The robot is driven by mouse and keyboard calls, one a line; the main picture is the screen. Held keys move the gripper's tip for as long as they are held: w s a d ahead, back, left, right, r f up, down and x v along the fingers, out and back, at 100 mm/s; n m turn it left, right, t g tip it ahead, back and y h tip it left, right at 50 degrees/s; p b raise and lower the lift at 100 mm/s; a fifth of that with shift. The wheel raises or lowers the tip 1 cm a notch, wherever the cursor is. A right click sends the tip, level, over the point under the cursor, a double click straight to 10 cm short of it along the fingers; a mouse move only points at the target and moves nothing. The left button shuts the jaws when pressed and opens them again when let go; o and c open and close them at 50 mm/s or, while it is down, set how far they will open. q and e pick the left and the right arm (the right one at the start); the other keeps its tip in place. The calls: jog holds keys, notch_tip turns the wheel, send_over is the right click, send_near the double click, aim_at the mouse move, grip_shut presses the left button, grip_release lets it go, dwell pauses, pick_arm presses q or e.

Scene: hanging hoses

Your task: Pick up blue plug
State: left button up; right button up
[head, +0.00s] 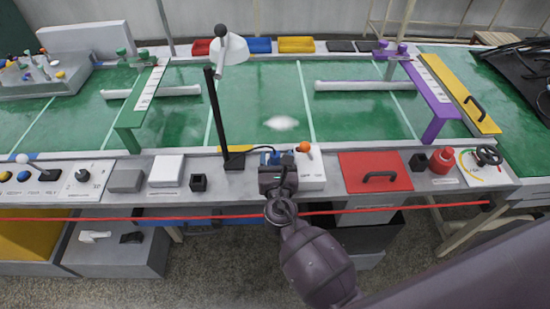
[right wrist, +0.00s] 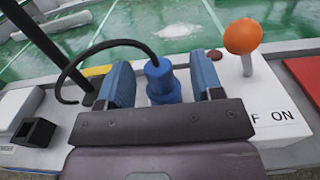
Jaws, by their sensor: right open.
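The blue plug (right wrist: 162,82) stands upright in the right wrist view, with a black cable curving from its top to the left. My right gripper (right wrist: 162,88) is open, with one blue-padded finger on each side of the plug. Small gaps show between the plug and both fingers. In the head view the plug (head: 271,157) is a small blue patch at the front edge of the bench, mostly hidden by my right gripper (head: 276,168). My left gripper is not in view.
A white switch box (head: 311,175) with an orange-knobbed lever (head: 303,147) stands close right of the gripper. A black lamp post (head: 216,115) rises to the left. A red panel (head: 376,172) lies further right. A red line (head: 150,218) runs along the front.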

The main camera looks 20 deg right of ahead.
aim_at(275, 158)
jog(key=x, duration=0.3)
jog(key=shift+w+a+f, duration=0.1)
jog(key=shift+w+f, duration=0.05)
jog(key=shift+w, duration=0.4)
jog(key=c, duration=1)
